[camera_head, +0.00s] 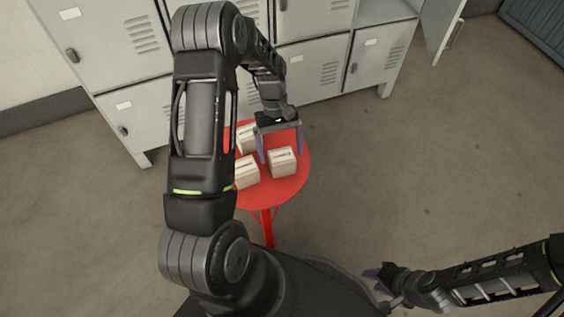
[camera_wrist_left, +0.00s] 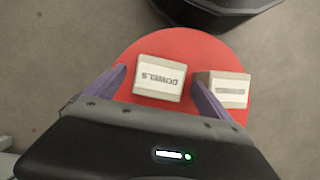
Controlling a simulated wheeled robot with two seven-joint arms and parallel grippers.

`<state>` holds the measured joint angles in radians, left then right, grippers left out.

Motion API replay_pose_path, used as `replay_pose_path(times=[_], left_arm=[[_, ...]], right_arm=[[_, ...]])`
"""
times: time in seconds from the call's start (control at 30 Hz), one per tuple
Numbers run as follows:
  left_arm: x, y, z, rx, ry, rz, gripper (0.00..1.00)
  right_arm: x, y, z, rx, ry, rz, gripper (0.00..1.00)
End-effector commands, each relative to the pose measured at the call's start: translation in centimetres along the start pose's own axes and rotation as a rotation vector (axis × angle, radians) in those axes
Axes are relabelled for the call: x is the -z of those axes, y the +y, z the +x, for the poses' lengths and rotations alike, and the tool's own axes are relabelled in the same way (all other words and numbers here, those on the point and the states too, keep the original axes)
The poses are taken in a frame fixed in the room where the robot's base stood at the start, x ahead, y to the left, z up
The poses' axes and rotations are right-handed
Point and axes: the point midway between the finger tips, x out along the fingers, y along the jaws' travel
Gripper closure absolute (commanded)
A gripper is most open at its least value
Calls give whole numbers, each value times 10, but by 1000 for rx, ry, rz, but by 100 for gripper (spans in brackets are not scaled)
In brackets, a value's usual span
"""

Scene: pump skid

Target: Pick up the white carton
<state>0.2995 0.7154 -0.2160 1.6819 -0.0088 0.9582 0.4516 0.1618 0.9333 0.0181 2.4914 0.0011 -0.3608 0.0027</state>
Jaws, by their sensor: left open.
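Three pale, off-white cartons stand on a red round table (camera_head: 294,188). One carton (camera_head: 282,162) is at the right, one (camera_head: 246,173) at the front left, and one (camera_head: 245,139) at the back left, partly hidden by my arm. I cannot tell by colour which is the white one. My left gripper (camera_head: 281,150) is open above the table, over the right carton. In the left wrist view, a carton reading "DOWELS" (camera_wrist_left: 158,78) lies between the spread fingertips, and another carton (camera_wrist_left: 228,88) is beyond the right finger. My right gripper (camera_head: 375,275) is low at the right, away from the table.
Grey lockers (camera_head: 310,68) stand behind the table, with one door (camera_head: 440,28) open at the right. The cartons are close together on the small tabletop. The floor (camera_head: 430,160) to the right is clear.

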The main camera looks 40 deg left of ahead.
Motion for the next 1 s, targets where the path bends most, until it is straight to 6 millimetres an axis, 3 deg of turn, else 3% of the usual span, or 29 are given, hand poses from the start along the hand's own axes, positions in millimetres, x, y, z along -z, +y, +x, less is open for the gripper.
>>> replay_pose_path(times=[0.37, 0.73, 1.0], left_arm=[[0, 0, 7, 0, 0, 0, 6], [1, 1, 54, 1, -2, 1, 6], [1, 1, 57, -1, 1, 1, 6]], right_arm=[[1, 1, 2, -1, 2, 1, 64], [6, 11, 18, -6, 14, 8, 64], [6, 11, 18, -7, 15, 9, 64]])
